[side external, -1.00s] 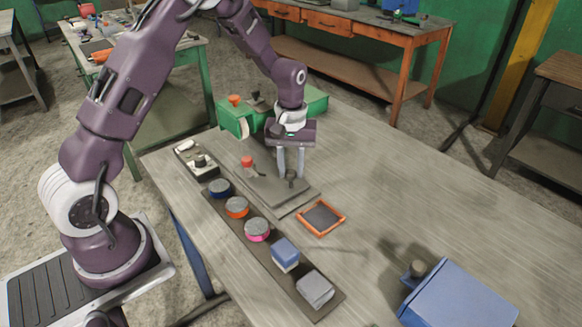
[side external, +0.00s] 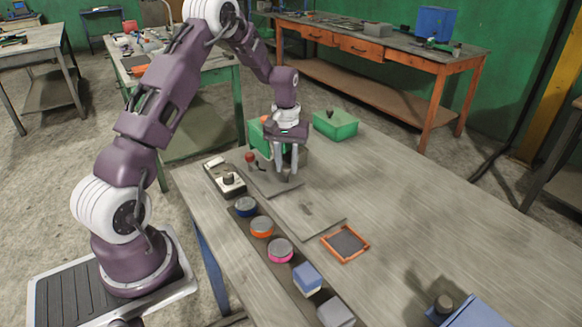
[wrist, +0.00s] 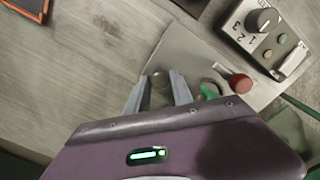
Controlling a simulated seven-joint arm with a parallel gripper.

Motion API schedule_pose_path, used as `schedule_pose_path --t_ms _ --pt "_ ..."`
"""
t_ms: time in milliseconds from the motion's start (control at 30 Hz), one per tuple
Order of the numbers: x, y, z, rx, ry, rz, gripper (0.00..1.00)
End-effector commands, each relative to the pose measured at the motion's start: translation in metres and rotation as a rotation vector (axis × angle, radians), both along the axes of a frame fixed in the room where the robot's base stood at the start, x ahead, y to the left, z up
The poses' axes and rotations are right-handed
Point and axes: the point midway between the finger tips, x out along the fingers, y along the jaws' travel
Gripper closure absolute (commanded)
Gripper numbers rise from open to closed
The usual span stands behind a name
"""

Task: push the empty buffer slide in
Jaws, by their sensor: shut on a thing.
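My gripper (side external: 285,174) points down at the near end of a flat grey slide plate (side external: 262,182). In the wrist view its two fingers (wrist: 160,94) are shut around a dark round knob (wrist: 160,80) standing on that plate. I take this plate to be the buffer slide. No part shows lying on its visible surface. A red knob (side external: 249,157) stands on the plate's left side and also shows in the wrist view (wrist: 240,83). Another flat grey plate (side external: 325,217) lies bare in front, with a small dark mark on it. The slide's far end is hidden behind my gripper.
A control box (side external: 224,180) with a dial stands left of the slide. A dark strip (side external: 270,240) in front carries several round tins and blocks. An orange-rimmed tray (side external: 345,243) lies to the right. Green boxes (side external: 336,127) stand behind. The table's right side is mostly clear.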

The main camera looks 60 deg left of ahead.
Motion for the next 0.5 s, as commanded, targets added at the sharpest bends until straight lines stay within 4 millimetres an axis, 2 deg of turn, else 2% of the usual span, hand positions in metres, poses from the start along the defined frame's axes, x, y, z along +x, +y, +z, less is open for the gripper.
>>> schedule_pose_path --t_ms 33,133,167,267,500 --pt "-0.0001 0.0059 0.0009 0.011 -0.004 0.006 1.0" --pt "-0.0002 0.0069 0.0009 0.013 -0.005 0.007 1.0" --pt "-0.0003 0.0071 0.0009 0.013 -0.005 0.007 0.68" --pt "-0.0001 0.0065 0.0009 0.013 -0.006 0.007 0.5" --pt "-0.0002 0.0045 0.0004 0.009 -0.004 0.005 0.5"
